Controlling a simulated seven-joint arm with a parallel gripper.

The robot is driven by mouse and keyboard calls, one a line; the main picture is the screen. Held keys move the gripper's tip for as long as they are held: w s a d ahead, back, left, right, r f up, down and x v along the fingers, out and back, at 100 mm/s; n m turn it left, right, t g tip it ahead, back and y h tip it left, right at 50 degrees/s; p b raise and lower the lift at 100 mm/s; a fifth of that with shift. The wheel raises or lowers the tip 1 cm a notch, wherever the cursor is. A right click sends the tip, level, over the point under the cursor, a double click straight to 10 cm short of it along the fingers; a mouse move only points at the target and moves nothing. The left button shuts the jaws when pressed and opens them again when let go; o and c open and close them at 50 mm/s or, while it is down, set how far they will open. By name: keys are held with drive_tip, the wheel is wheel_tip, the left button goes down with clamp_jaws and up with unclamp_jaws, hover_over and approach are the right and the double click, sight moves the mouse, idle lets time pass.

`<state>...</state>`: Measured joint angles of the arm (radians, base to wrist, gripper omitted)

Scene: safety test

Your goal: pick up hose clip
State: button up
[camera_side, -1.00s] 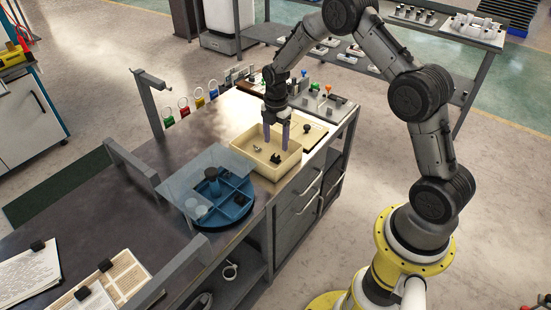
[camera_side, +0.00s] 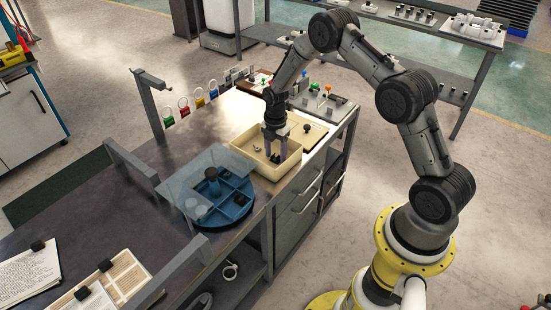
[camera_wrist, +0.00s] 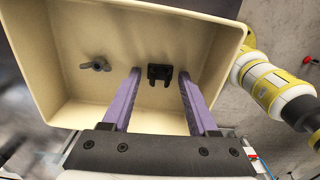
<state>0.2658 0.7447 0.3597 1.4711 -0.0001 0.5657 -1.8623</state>
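A small black clip with two prongs, which looks like the hose clip (camera_wrist: 159,73), lies on the floor of a cream bin. The bin (camera_side: 242,143) stands on the bench, and its wall shows in the wrist view (camera_wrist: 60,100). My gripper (camera_side: 276,151) points down into the bin with its two purple fingers apart. In the wrist view the gripper (camera_wrist: 160,78) has a finger on each side of the clip, with visible gaps. Whether the fingertips are level with the clip is unclear. In the side view the clip is partly hidden by the fingers.
A dark wing-shaped piece (camera_wrist: 96,64) lies in the same bin, left of the clip. A blue round divided tray (camera_side: 232,205) under a clear panel (camera_side: 190,180) stands beside the bin. Coloured padlocks (camera_side: 199,98) hang behind. The bin walls surround my fingers.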

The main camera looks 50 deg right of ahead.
clamp_jaws()
